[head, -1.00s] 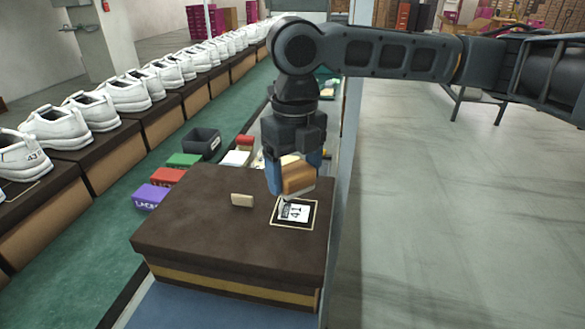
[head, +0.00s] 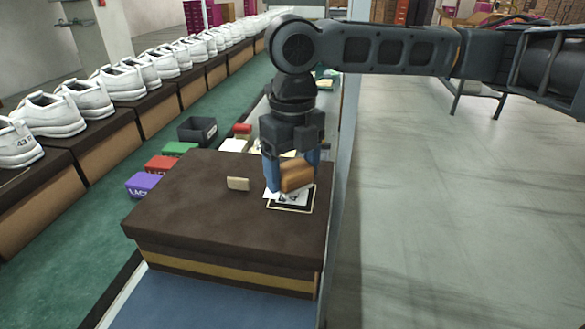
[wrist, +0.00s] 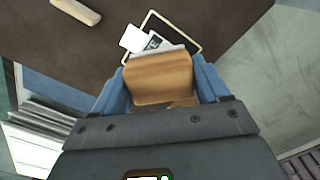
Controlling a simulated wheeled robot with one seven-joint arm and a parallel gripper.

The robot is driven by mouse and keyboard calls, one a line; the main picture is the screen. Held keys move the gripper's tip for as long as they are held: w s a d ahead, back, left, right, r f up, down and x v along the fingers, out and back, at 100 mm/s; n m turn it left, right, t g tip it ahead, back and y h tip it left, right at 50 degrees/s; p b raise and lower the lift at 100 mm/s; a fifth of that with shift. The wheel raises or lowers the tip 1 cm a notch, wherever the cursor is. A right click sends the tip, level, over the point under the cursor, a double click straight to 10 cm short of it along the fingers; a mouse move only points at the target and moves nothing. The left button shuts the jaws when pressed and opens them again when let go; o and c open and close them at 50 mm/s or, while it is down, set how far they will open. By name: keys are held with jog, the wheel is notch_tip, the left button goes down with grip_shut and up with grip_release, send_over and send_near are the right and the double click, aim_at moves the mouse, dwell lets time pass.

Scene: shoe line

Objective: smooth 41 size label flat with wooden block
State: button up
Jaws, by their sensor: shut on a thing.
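My gripper (head: 292,180) is shut on the wooden block (head: 297,177), its blue fingers on either side of it. The block also fills the middle of the wrist view (wrist: 161,78). It is over the white 41 size label (head: 280,194), which lies in the dark, pale-outlined rectangle (head: 300,208) on the brown shoe box lid (head: 190,210). The block hides much of the label. In the wrist view a white corner of the label (wrist: 132,38) sticks out past the outline's left side. Whether the block touches the label is unclear.
A small beige piece (head: 238,184) lies on the lid, left of the outline. Purple (head: 144,184), red (head: 162,163) and green (head: 180,149) small boxes and a dark bin (head: 198,131) stand behind the shoe box. White shoes (head: 50,114) line the left.

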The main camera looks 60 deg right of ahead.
jog(key=shift+f+b, duration=0.6)
jog(key=shift+f, duration=0.45)
jog(key=shift+s+d+r, duration=0.1)
jog(key=shift+s+d, duration=0.25)
jog(key=shift+s, duration=0.55)
jog(key=shift+s+d, duration=0.3)
jog(key=shift+s, duration=0.7)
jog(key=shift+w+a+p, duration=0.2)
jog(key=shift+w, duration=0.45)
jog(key=shift+w+a+p, duration=0.15)
jog(key=shift+w+a, duration=0.1)
jog(key=shift+w, duration=0.35)
jog(key=shift+w+a+p, duration=0.2)
jog(key=shift+w, duration=0.45)
jog(key=shift+r+p, duration=2.5)
jog(key=shift+r, duration=0.45)
